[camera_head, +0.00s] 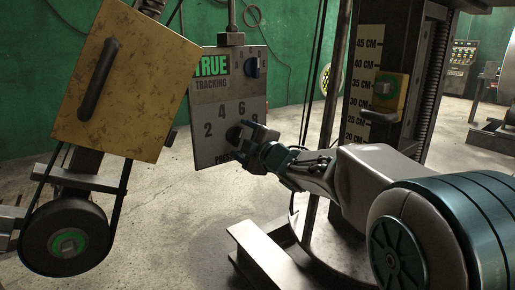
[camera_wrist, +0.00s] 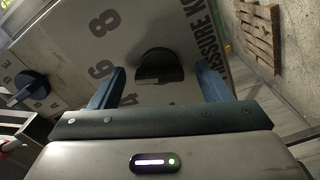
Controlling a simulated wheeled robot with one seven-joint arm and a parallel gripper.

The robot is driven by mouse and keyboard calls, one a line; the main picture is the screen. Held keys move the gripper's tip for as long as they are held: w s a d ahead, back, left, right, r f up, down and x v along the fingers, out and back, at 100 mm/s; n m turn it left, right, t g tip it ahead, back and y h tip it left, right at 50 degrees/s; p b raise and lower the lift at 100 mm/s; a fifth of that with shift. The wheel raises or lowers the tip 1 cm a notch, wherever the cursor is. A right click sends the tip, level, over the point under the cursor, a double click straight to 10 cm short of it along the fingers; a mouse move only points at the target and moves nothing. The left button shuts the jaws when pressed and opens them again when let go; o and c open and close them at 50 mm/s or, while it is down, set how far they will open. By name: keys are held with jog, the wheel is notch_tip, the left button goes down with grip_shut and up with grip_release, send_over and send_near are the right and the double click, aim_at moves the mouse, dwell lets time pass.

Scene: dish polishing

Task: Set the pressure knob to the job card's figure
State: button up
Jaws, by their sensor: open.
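The pressure knob (camera_wrist: 160,66) is black with a raised grip bar and sits on a grey panel (camera_wrist: 190,25) lettered "PRESSURE". Printed figures, including 4, 6 and 8, lie around it. In the head view the panel (camera_head: 203,153) hangs upright, and the knob (camera_head: 234,133) is partly covered by my gripper (camera_head: 252,137). My gripper (camera_wrist: 160,78) is open in the wrist view, with one blue finger on each side of the knob and a gap on both sides. I cannot tell which figure the knob points to. I cannot make out a job card.
A blue knob (camera_head: 252,67) sits higher on the panel, beside the "TRUE TRACKING" lettering. A yellow plate (camera_head: 135,80) and belt wheel (camera_head: 66,238) stand left. A column with a centimetre scale (camera_head: 365,75) stands right. A pallet (camera_wrist: 260,30) lies on the floor.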

jog(key=p+v, duration=0.1)
jog(key=v, duration=1.2)
jog(key=shift+p, duration=0.4)
jog(key=s+d+r+m+g+h+p, duration=0.2)
jog(key=d+r+m+h+p, duration=0.1)
jog(key=d+m+h+p, duration=0.3)
jog(key=s+d+r+m+g+h+p, duration=0.1)
jog(key=s+d+r+m+h+p, duration=0.15)
jog(key=d+m+h+p, duration=0.4)
jog(key=s+a+m+g+y+p, duration=0.2)
jog(key=s+m+g+p, duration=0.6)
jog(key=s+p, duration=0.5)
jog(key=s+g, duration=0.1)
jog(key=s, duration=0.4)
jog(key=shift+s+a+r+p, duration=0.15)
jog(key=shift+s+r+p, duration=0.15)
jog(key=shift+r, duration=0.1)
jog(key=shift+y, duration=0.25)
